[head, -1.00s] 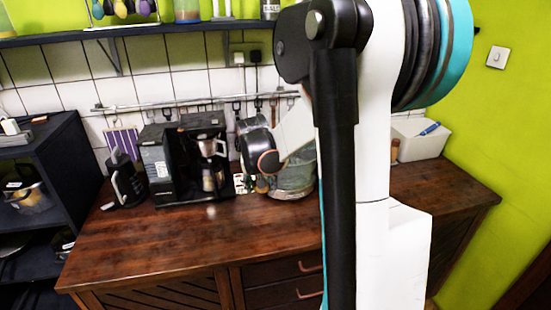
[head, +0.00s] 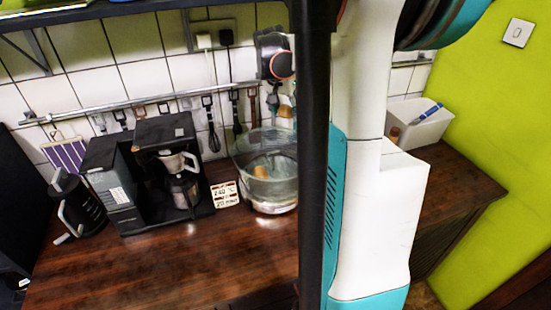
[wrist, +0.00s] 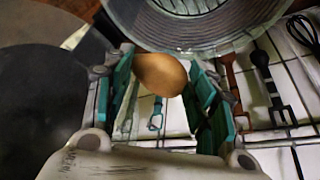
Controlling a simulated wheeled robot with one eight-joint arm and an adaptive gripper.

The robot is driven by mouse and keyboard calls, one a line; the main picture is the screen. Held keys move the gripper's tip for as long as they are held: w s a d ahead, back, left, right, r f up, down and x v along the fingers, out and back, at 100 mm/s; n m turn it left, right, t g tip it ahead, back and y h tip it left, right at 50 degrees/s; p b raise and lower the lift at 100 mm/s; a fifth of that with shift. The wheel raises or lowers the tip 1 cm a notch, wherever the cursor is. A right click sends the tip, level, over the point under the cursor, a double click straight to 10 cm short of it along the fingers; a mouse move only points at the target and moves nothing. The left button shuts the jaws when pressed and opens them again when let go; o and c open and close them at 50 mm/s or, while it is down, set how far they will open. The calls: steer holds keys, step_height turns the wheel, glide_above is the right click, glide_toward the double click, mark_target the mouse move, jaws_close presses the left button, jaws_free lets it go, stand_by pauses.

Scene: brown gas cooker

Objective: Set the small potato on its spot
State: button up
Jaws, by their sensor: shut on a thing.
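In the wrist view my gripper (wrist: 160,85) is shut on a small brown potato (wrist: 160,74), pinched between the teal finger pads. In the head view my gripper (head: 284,108) is small and partly hidden by my arm, above the clear glass bowl (head: 248,190) on the counter. The bowl also shows in the wrist view (wrist: 240,35), beyond the potato and apart from it. A tan thing (head: 262,171) shows through the glass; I cannot tell what it is. No marked spot is clear.
A black coffee machine (head: 185,190) and a black kettle (head: 78,207) stand left of the bowl. A small sign (head: 225,195) stands between machine and bowl. Utensils hang from a wall rail (head: 120,105). A white bin (head: 425,122) stands at the right. The front counter (head: 150,275) is bare.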

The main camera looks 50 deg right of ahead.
step_height(320, 180, down, 19)
steer(key=b, duration=0.3)
stand_by(0.3)
steer(key=shift+f+b, duration=0.2)
steer(key=shift+b, duration=0.1)
steer(key=o, duration=1.2)
steer(key=shift+c, duration=0.2)
steer(key=shift+r, duration=0.1)
steer(key=p+v, duration=0.2)
steer(key=v, duration=1)
